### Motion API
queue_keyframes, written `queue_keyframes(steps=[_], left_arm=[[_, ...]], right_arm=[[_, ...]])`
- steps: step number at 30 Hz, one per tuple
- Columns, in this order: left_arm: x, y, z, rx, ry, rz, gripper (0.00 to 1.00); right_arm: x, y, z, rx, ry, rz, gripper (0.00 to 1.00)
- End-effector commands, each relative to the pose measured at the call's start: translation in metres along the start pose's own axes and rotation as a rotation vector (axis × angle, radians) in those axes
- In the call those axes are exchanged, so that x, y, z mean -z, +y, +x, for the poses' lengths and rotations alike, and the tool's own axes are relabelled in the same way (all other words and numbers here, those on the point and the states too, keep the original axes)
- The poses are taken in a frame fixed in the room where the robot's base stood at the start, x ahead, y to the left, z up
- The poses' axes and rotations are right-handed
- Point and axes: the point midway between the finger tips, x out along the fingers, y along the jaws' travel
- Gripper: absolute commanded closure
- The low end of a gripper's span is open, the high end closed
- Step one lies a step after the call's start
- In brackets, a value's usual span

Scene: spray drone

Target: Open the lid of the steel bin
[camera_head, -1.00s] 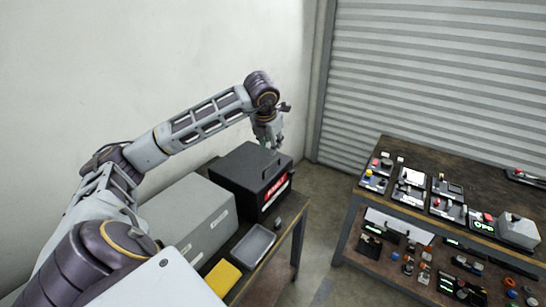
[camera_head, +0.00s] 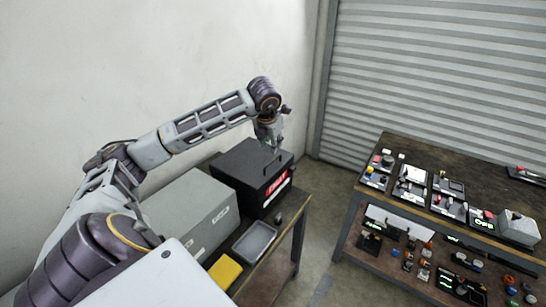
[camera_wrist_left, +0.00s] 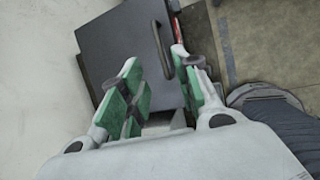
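A black box with a red label (camera_head: 275,186) stands at the back of the left-hand table; I take it to be the steel bin. Its lid (camera_head: 240,160) is shut. The lid also shows in the left wrist view (camera_wrist_left: 118,45), with a dark bar handle (camera_wrist_left: 160,48) on it. My left gripper (camera_head: 274,146) is just above the lid near the handle, pointing down. In the left wrist view my left gripper (camera_wrist_left: 160,80) has its green-padded fingers spread, with the handle between or just beyond them. Contact cannot be told. My right gripper is not in view.
A grey box (camera_head: 192,213) stands beside the black one, with a grey tray (camera_head: 255,242) and a yellow block (camera_head: 225,272) in front. A right-hand table (camera_head: 450,165) holds several devices. Open floor (camera_head: 325,215) lies between the tables.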

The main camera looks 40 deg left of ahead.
Motion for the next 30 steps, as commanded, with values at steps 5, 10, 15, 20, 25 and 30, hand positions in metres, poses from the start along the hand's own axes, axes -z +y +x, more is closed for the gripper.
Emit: queue_keyframes(steps=[5, 10, 15, 20, 25, 30], left_arm=[[0.001, 0.000, 0.024, 0.001, 0.005, 0.001, 0.68], [0.001, 0.000, 0.046, 0.002, 0.004, -0.001, 0.68], [0.000, 0.000, 0.068, 0.002, 0.003, 0.000, 0.68], [0.000, 0.000, 0.087, 0.002, 0.002, -0.001, 0.68], [0.000, -0.001, 0.100, 0.002, 0.002, 0.000, 0.68], [0.000, 0.000, 0.105, 0.000, 0.001, 0.001, 0.68]], right_arm=[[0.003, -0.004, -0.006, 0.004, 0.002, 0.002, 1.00], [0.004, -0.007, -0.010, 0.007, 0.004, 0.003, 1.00], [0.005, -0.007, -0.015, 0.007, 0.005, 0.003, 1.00], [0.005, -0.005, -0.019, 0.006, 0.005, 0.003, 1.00], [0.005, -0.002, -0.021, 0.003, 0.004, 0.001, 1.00], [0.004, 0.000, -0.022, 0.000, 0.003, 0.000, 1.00]])
